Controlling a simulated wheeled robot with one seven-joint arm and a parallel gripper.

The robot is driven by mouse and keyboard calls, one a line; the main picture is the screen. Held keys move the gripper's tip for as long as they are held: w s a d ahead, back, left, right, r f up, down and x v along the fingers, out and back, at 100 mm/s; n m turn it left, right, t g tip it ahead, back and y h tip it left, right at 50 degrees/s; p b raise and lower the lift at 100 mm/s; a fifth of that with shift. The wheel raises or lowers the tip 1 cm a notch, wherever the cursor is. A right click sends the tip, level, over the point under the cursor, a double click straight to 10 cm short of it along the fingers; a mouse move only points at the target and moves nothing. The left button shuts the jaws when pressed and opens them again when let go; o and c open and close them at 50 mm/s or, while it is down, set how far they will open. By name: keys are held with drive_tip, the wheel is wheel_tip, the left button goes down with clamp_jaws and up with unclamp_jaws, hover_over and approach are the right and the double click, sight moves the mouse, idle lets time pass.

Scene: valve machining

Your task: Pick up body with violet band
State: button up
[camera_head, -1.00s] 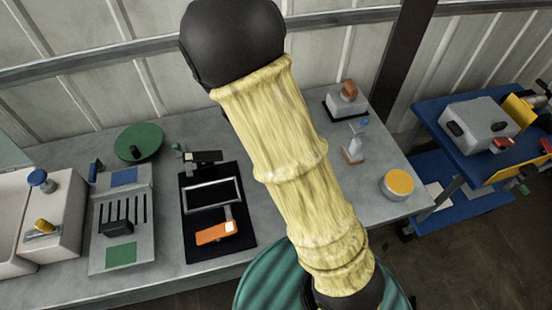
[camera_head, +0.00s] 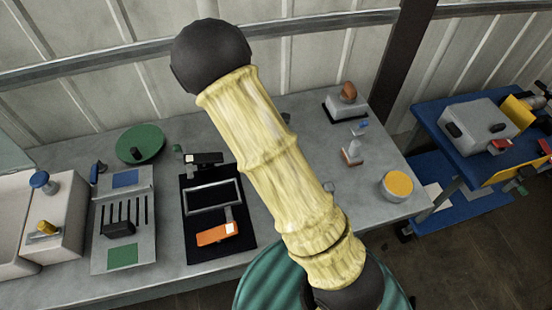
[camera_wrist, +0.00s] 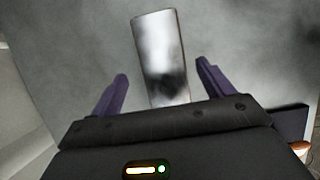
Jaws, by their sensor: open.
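In the wrist view, a shiny grey metal piece (camera_wrist: 160,45) stands out on the grey bench, with dark and bright reflections on its face. My gripper (camera_wrist: 162,71) is open, with its two dark violet fingers apart on either side of the piece's lower part. I cannot tell whether the fingers are level with it or still above it. No violet band shows on this piece, and its near end is hidden by my gripper. In the head view my yellow-sleeved arm covers the middle of the bench, and my gripper does not show.
The grey bench (camera_head: 85,290) holds a black tray (camera_head: 245,245) with an orange block (camera_head: 215,234), a slotted plate (camera_head: 140,225), a green disc (camera_head: 140,144) and a yellow-topped round part (camera_head: 398,185). A blue cart (camera_head: 455,155) stands at the right.

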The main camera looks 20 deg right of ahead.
drive_tip(key=shift+f, duration=0.15)
drive_tip(key=shift+d+f, duration=0.1)
drive_tip(key=shift+s+p+x, duration=0.2)
drive_tip(key=shift+p+x, duration=0.3)
drive_tip(key=shift+x, duration=2)
drive_tip(key=shift+f, duration=0.1)
drive_tip(key=c, duration=1.7)
wheel_tip(320, 180, up, 10)
drive_tip(key=shift+r+b, duration=0.1)
drive_tip(key=shift+b, duration=0.35)
